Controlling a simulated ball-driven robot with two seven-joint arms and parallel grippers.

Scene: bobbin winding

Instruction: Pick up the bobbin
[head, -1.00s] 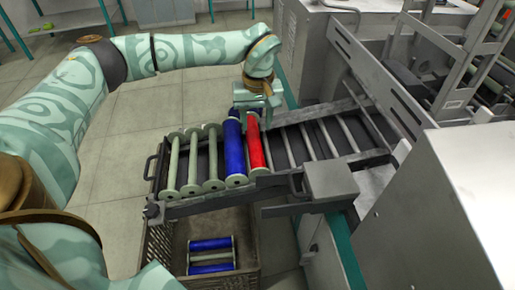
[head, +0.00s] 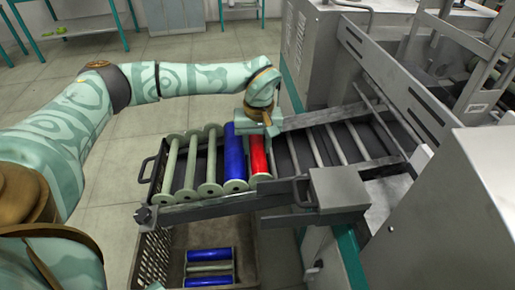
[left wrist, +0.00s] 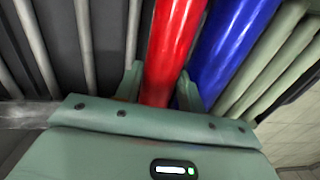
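The red bobbin (head: 259,157) lies on the sloping rack, just right of a blue bobbin (head: 235,158). My left gripper (head: 258,131) is at its far end, pointing down. In the left wrist view the red bobbin (left wrist: 172,45) runs between the two fingers (left wrist: 160,88), one on each side, with the blue bobbin (left wrist: 232,40) to its right. The fingers are very close to the red bobbin's sides; I cannot tell whether they press on it. The bobbin still rests in line with the others. My right gripper is not in view.
Several pale green bobbins (head: 190,165) lie left of the blue one. A crate (head: 247,238) below the rack holds blue and pale bobbins. The rack's bare bars (head: 335,142) are to the right, with a grey box (head: 338,190) and machine housings beyond.

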